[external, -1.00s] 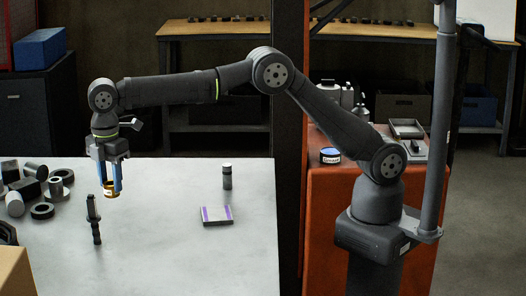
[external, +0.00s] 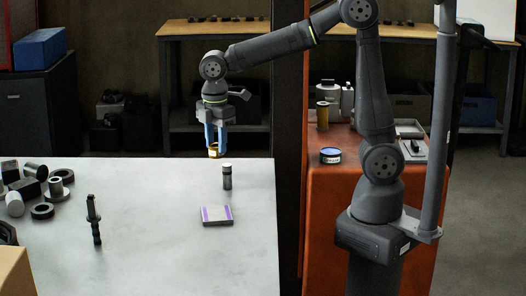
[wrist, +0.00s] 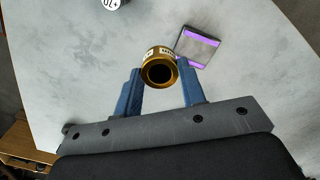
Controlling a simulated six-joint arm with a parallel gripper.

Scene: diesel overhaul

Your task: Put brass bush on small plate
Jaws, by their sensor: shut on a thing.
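The brass bush (external: 214,152) is a short golden ring with a pale printed band. My gripper (external: 215,146), with blue fingers, is shut on it and holds it in the air above the far part of the light table. In the wrist view the bush (wrist: 151,56) sits between the fingertips (wrist: 160,75), its dark bore facing the camera. The small plate (external: 217,215) is a grey square with purple strips along two opposite edges, flat on the table. In the wrist view the plate (wrist: 198,48) shows beyond the bush, up and to the right. The bush is clear of the plate.
A dark upright cylinder with a white top (external: 227,177) stands just behind the plate, near the held bush in the picture. Several dark metal parts (external: 40,190) crowd the far left. The table middle is clear.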

